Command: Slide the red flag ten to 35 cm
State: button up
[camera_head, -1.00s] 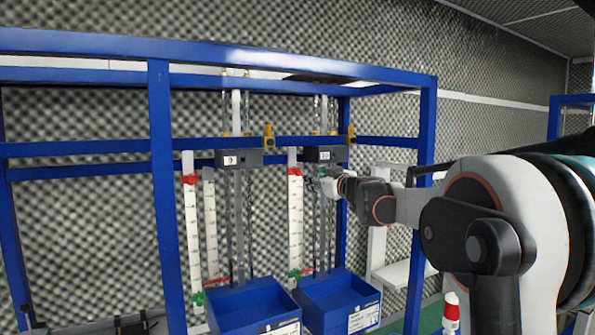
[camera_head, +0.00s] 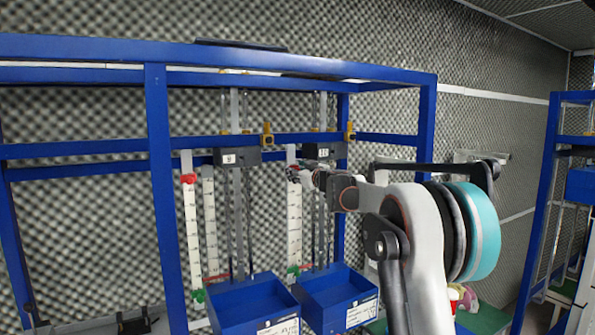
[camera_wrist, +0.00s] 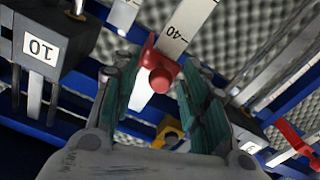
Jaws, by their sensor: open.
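The red flag of station ten (camera_wrist: 160,78) sits on its white scale strip (camera_wrist: 185,22), next to a mark that reads 40, upside down in the wrist view. My gripper (camera_wrist: 158,84) is open, with a teal-padded finger on each side of the flag's knob. I cannot tell whether either finger touches it. In the head view my gripper (camera_head: 302,172) is at the upper part of the ten scale (camera_head: 294,215) and largely hides the red flag. The box labelled 10 (camera_head: 324,152) is just above and to the right; it also shows in the wrist view (camera_wrist: 50,45).
Station nine's red flag (camera_head: 188,178) is on the scale to the left. A green flag (camera_head: 293,271) is low on the ten scale. Two blue bins (camera_head: 340,285) stand below. The blue frame's upright (camera_head: 425,140) and crossbar (camera_head: 385,141) are close to my arm.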

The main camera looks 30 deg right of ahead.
grip_shut()
jog(key=shift+f, duration=0.1)
notch_tip(320, 180, down, 10)
jog(key=b, duration=0.6)
grip_release()
